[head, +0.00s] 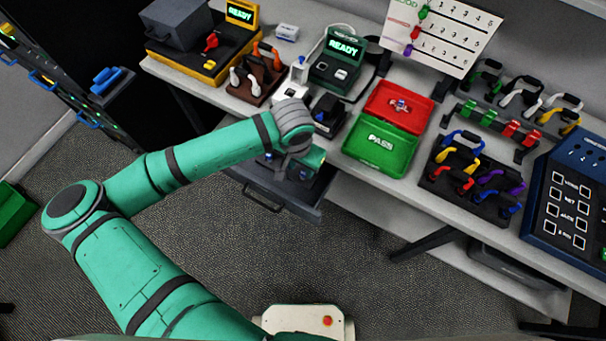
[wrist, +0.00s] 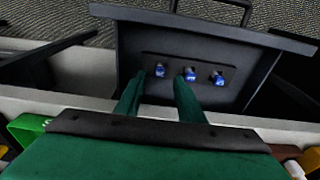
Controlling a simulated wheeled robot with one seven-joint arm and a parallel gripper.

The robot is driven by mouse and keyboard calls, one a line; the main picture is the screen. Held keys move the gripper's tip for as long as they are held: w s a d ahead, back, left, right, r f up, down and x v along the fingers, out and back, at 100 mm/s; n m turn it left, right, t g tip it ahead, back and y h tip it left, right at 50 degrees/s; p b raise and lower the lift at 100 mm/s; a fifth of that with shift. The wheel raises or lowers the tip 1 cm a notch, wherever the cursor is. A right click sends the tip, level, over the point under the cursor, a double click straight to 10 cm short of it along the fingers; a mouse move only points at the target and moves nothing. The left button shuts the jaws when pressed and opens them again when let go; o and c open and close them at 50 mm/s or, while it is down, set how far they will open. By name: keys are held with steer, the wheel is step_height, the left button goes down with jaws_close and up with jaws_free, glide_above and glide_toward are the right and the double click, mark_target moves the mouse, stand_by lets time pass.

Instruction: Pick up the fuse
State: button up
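Three small blue fuses stand in a row in a dark insert inside the open drawer (wrist: 240,108) in the wrist view: a left one (wrist: 160,70), a middle one (wrist: 190,74) and a right one (wrist: 217,78). My gripper (wrist: 159,78) is open, with its two green fingers apart and nothing visibly held. In the picture the left fuse appears between the fingertips, and the middle one beside the right fingertip. I cannot tell the height gap. In the head view, my gripper (head: 305,163) is over the open drawer (head: 277,195), and my arm hides part of it.
The white worktable (head: 395,197) edge lies beside the drawer. On it stand a red tray (head: 398,103), a green PASS tray (head: 380,146), a READY device (head: 338,62) and a dark rack of colored cables (head: 475,178). The floor in front is clear.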

mark_target(303, 173)
steer(key=shift+w+d+f, duration=0.1)
steer(key=shift+w+f, duration=0.1)
steer(key=shift+f, duration=1)
steer(key=shift+w+d+f, duration=0.1)
steer(key=shift+w+f, duration=0.05)
steer(key=shift+f, duration=1)
jaws_close()
